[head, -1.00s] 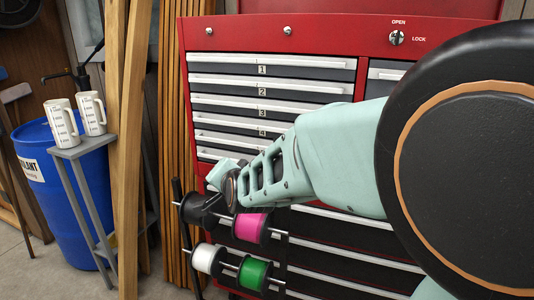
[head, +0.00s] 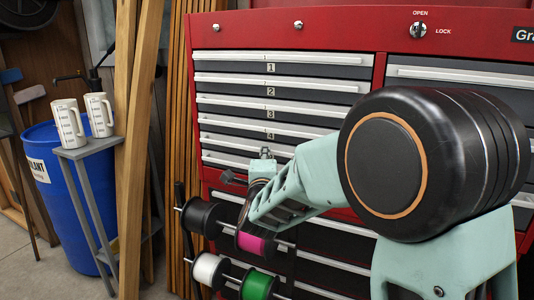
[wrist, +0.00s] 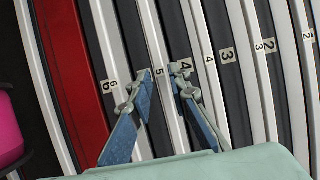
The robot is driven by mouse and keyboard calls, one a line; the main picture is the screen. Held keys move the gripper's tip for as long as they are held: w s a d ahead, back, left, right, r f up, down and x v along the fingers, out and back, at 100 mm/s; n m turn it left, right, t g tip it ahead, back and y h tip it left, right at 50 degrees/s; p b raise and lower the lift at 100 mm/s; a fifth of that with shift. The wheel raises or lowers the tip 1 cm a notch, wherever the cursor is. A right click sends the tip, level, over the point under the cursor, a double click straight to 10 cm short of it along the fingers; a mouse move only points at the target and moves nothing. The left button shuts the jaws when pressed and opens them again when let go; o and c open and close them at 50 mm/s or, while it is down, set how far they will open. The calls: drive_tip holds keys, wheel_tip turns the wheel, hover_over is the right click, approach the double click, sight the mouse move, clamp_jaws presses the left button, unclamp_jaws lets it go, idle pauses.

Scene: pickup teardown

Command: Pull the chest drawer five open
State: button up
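The red tool chest (head: 345,43) has a left column of drawers with white handle strips, numbered from 1 at the top. The handle of drawer five (head: 225,142) appears flush with its neighbours, so the drawer looks shut. In the wrist view the strip labelled 5 (wrist: 163,95) runs between the two fingers of my gripper (wrist: 162,73). The fingers are apart, one on each side of the strip; I cannot tell whether they touch it. In the head view my gripper (head: 264,153) is at the chest front, partly hidden by my arm.
Spools on a rack, including a pink one (head: 254,243), a white one (head: 209,270) and a green one (head: 257,285), stand just below my gripper. Wooden boards (head: 135,150), a grey stand (head: 88,150) with two jugs and a blue barrel (head: 70,210) are at left.

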drive_tip(key=shift+w+a, duration=0.1)
drive_tip(key=shift+w, duration=1.9)
clamp_jaws()
